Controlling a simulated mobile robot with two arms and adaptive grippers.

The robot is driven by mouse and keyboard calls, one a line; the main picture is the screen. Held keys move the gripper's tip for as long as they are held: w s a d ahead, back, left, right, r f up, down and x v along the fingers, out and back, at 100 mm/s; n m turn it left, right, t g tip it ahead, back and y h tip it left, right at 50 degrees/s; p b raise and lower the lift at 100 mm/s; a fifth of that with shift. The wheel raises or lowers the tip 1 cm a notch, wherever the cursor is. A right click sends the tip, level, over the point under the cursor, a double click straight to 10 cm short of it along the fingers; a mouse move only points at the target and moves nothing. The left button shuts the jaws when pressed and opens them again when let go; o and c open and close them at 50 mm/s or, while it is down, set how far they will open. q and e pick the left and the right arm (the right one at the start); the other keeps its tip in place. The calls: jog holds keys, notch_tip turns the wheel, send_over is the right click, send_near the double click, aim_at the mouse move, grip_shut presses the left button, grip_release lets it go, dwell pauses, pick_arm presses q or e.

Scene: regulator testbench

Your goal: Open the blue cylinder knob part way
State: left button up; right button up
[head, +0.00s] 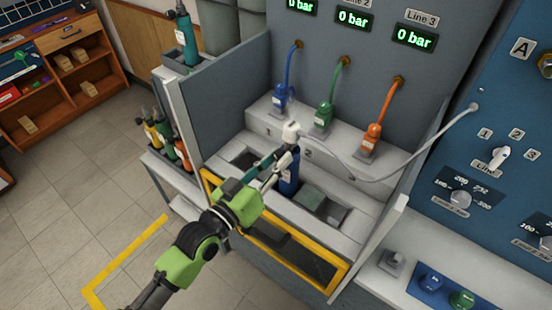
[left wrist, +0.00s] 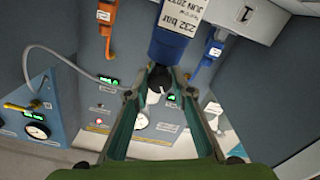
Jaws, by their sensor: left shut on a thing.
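The blue cylinder (head: 289,181) stands upright in a slot of the grey bench, with a white fitting (head: 291,131) at its top. In the left wrist view the blue cylinder (left wrist: 168,47) fills the upper middle, upside down, with a label reading 232 bar. A dark knob (left wrist: 156,84) shows at its top end, between the fingers. My left gripper (head: 284,157) reaches in from the lower left and is shut on this knob; the fingers partly hide it. My right gripper is not in view.
Blue (head: 281,97), green (head: 324,113) and orange (head: 371,138) hose connectors stand on the ledge behind. A white hose (head: 400,168) runs from near the cylinder top to the right panel. Displays (head: 414,37) read 0 bar. A yellow-framed front (head: 300,255) borders the bench.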

pick_arm(q)
jog(key=o, duration=1.1)
jog(key=shift+a, duration=0.1)
jog(key=v, duration=1.2)
